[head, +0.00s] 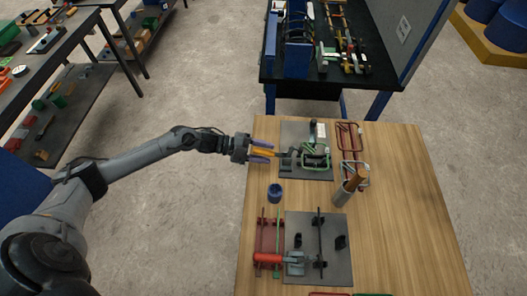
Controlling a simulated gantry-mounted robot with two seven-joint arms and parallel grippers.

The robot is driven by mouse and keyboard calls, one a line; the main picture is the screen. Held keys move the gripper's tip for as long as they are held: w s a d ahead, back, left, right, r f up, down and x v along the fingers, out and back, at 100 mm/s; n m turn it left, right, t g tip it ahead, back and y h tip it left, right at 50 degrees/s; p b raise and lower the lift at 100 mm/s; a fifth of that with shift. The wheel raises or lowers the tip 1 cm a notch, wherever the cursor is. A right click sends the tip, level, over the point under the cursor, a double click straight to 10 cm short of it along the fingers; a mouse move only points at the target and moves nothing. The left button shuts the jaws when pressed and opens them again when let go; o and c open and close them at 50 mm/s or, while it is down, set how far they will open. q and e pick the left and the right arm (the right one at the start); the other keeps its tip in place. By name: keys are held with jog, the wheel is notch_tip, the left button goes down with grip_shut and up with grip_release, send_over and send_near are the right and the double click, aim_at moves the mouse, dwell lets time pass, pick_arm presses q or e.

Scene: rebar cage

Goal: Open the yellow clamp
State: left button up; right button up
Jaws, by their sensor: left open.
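The yellow clamp (268,153) has an orange-yellow handle pointing left and a grey metal body at the left part of a grey plate (292,132) at the far end of the wooden table. My left gripper (262,152) comes in from the left at the table's left edge. Its two purple fingers are open, one on the far side and one on the near side of the yellow handle. I cannot tell whether they touch it. My right gripper is not in view.
A green frame (316,157) stands just right of the clamp, with a red frame (350,138) beyond. A dark blue cup (275,193) and a grey holder (341,197) stand nearer. The table's right side is clear.

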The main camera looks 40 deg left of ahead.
pick_arm(q)
jog(key=v, duration=1)
jog(key=shift+s+a+p, duration=0.25)
jog(key=shift+a+p, duration=0.05)
jog(key=shift+p, duration=0.05)
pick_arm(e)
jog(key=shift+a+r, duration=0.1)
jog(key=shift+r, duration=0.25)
